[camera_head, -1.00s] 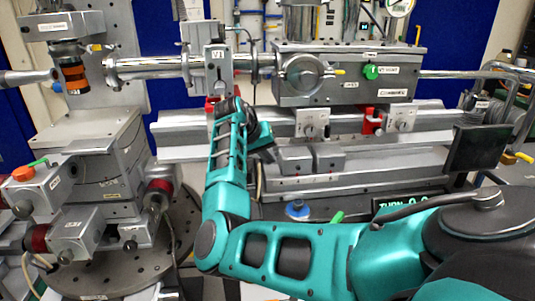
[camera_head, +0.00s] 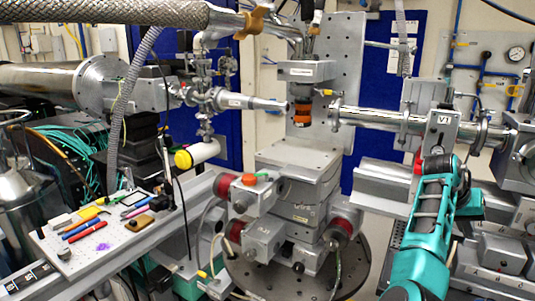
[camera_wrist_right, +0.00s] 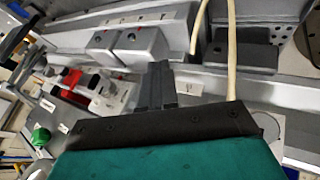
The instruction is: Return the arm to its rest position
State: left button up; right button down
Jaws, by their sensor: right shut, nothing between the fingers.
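My right arm (camera_head: 430,225), teal with dark joints, rises from the lower right of the head view. Its right gripper (camera_head: 464,195) is near the arm's upper end, in front of the beamline rail and below the grey box marked V1 (camera_head: 443,131). Its fingertips are hard to make out there. In the right wrist view the dark fingers of the right gripper (camera_wrist_right: 157,86) are together, with nothing between them. Grey blocks (camera_wrist_right: 137,45) lie beyond them. My left arm and gripper are not in view.
A sample stage with red-ended motors (camera_head: 265,240) stands on a round perforated plate (camera_head: 355,270) left of the arm. A small breadboard with tools (camera_head: 75,262) is at the left. Steel beam pipes (camera_head: 370,118) cross behind. A red part (camera_wrist_right: 72,78) shows in the wrist view.

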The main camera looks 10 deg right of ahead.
jog(key=s+a+f+n+t, duration=0.4)
jog(key=s+a+f+n, duration=0.2)
jog(key=s+a+f, duration=0.6)
jog(key=s+a+f+n+y, duration=0.2)
jog(key=s+a+n+y, duration=0.15)
jog(key=s+a, duration=0.55)
jog(key=s+a+f+n+y, duration=0.2)
jog(key=s+a+y, duration=0.35)
jog(key=a, duration=0.65)
jog(key=w+a+f+t, duration=0.2)
jog(key=w+f+t, duration=0.5)
jog(key=f, duration=0.1)
jog(key=shift+a+f+y, duration=0.2)
jog(key=shift+f+y, duration=0.1)
jog(key=shift+f, duration=0.1)
